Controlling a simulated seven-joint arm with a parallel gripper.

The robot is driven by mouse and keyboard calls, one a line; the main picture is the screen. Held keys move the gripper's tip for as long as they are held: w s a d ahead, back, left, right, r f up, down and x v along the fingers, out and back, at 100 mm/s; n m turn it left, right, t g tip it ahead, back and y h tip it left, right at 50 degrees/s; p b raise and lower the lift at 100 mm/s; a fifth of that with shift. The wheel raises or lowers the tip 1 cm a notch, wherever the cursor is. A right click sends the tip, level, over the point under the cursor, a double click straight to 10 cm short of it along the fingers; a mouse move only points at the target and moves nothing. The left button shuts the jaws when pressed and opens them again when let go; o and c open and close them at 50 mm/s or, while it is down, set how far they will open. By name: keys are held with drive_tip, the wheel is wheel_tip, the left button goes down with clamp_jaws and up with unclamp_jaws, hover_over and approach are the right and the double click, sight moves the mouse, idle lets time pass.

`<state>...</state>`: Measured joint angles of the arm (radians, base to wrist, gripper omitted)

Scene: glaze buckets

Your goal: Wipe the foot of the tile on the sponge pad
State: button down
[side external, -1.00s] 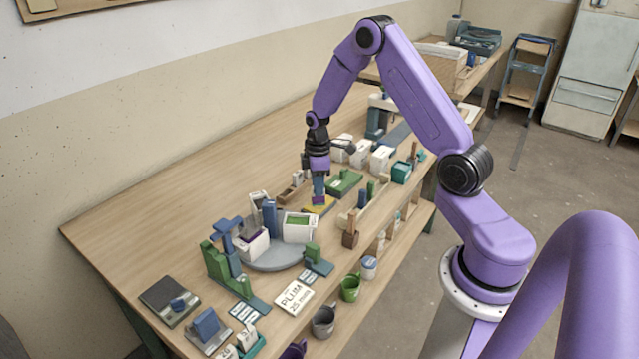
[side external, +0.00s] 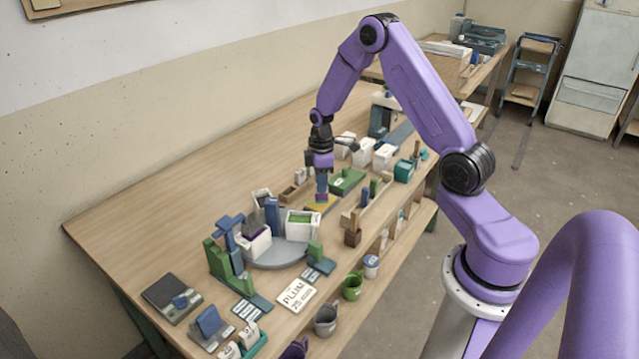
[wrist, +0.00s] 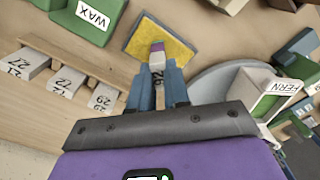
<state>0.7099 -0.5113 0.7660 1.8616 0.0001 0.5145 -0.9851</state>
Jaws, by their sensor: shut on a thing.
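My gripper (side external: 321,190) is shut on a tile (wrist: 157,68), gripped between its two blue fingers. The tile is a narrow pale piece with a purple foot (wrist: 157,47) and a number on its face, partly hidden by the fingers. The sponge pad is a yellow square with a grey-blue border, seen in the wrist view (wrist: 178,58) and in the side view (side external: 318,208). The tile points down, its purple foot over the pad near one edge. I cannot tell whether the foot touches the sponge.
A green WAX block (side external: 347,180) lies beside the pad. A grey round turntable (side external: 270,258) with white glaze buckets, one labelled FERN (wrist: 265,92), stands on the other side. Numbered tiles (wrist: 68,79) sit in a wooden rack nearby. The table's wall side is clear.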

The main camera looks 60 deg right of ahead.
drive_tip(key=shift+d, duration=0.15)
drive_tip(key=shift+d, duration=0.8)
wheel_tip(320, 180, up, 6)
idle(0.8)
drive_tip(key=shift+w+a, duration=0.1)
